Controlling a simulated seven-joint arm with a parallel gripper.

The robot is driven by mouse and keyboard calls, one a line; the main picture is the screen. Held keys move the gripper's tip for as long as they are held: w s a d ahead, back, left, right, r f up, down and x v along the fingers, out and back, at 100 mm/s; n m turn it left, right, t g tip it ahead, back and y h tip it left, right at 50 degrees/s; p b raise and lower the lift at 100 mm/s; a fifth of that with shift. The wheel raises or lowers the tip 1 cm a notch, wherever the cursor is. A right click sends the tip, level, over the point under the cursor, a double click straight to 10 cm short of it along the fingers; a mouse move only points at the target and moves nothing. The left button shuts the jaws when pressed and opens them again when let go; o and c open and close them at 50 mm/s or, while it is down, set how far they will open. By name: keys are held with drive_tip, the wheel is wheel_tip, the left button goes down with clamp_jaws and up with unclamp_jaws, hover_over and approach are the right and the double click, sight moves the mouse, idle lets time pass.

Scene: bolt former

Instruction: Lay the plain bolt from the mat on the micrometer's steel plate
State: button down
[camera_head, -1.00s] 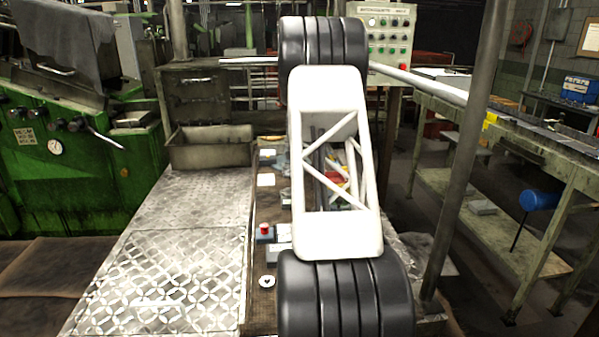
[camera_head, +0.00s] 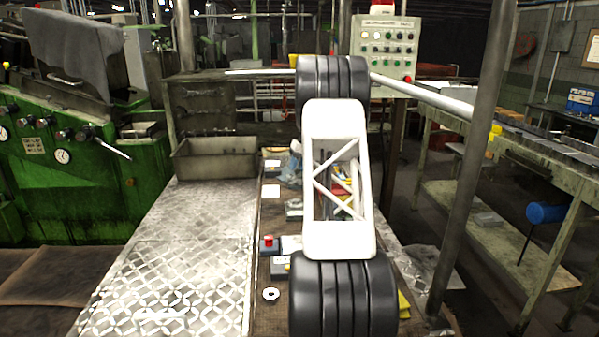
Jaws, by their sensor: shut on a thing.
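My own arm, a white lattice link between black ribbed joints, stands across the middle of the head view and covers much of the workbench. My gripper is not visible; it is hidden behind the arm or outside the picture. I cannot make out the plain bolt, the mat or the micrometer with its steel plate for certain. A brown work surface (camera_head: 262,318) runs beside and behind the arm. Small red and yellow things show through the lattice, too covered to name.
A red button on a small box (camera_head: 268,244), a pale ring-shaped disc (camera_head: 270,294) and white cards (camera_head: 271,191) lie left of the arm. Patterned metal plating (camera_head: 185,270) is bare farther left. A metal bin (camera_head: 215,160) stands behind. A grey post (camera_head: 470,170) rises at right.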

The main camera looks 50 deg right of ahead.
sight(294, 180)
drive_tip(key=shift+w+d+r+m+t, duration=0.35)
drive_tip(key=shift+w+m+t, duration=0.1)
drive_tip(key=shift+m, duration=0.35)
drive_tip(key=shift+w+d+r+m+t, duration=0.2)
drive_tip(key=shift+w+d+m+t, duration=0.2)
drive_tip(key=shift+m, duration=0.4)
drive_tip(key=shift+a+f, duration=0.1)
drive_tip(key=shift+f, duration=0.1)
drive_tip(key=shift+f, duration=2)
drive_tip(key=shift+f, duration=0.75)
drive_tip(key=c, duration=0.9)
unclamp_jaws()
drive_tip(key=shift+o, duration=0.6)
drive_tip(key=shift+s+f, duration=0.1)
